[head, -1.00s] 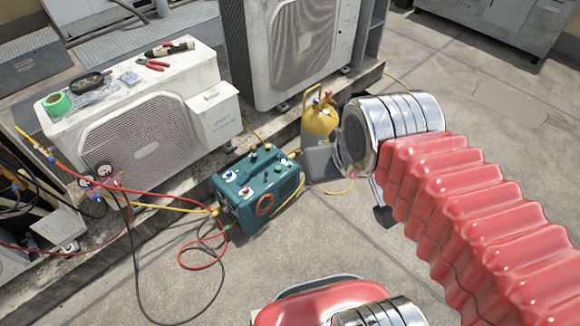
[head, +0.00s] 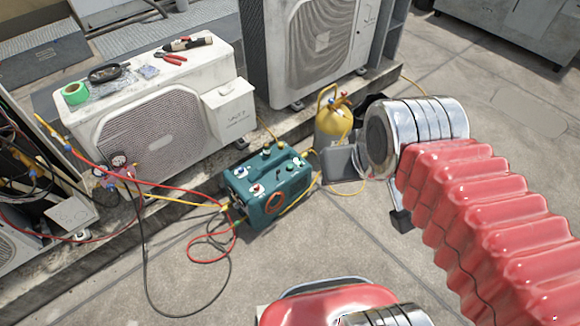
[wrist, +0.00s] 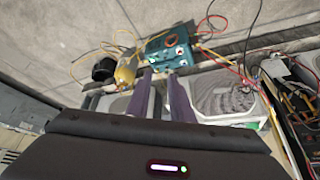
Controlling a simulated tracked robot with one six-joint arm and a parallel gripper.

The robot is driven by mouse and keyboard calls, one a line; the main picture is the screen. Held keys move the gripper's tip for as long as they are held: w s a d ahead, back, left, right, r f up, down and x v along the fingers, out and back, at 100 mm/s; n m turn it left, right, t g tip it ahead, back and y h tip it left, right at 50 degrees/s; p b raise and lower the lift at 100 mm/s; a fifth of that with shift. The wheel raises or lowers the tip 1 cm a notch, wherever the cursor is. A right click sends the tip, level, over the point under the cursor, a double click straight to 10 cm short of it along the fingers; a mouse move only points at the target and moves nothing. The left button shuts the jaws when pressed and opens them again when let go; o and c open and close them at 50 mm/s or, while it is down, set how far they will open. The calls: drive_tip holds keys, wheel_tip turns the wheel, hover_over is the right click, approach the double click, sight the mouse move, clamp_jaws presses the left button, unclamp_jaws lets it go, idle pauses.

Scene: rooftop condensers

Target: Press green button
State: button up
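A teal box-shaped machine (head: 255,208) stands on the concrete in front of the condensers, with several small knobs, buttons and a red round part on its top. Small green spots show on its top, but they are too small to tell which is the green button. In the wrist view the machine (wrist: 170,45) is upside down beyond my fingers. My gripper (wrist: 160,73) has two dark fingers apart with nothing between them. The fingertips appear close in line with the machine's edge; I cannot tell the distance. In the head view, the red arm hides most of the gripper.
A yellow cylinder (head: 333,120) stands right of the machine. Red, yellow and black hoses lie left of it. A white condenser (head: 150,135) with tools on top stands behind, and a taller one (head: 310,50) beside it. Open concrete lies in front.

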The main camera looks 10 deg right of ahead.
clamp_jaws()
idle(1.4)
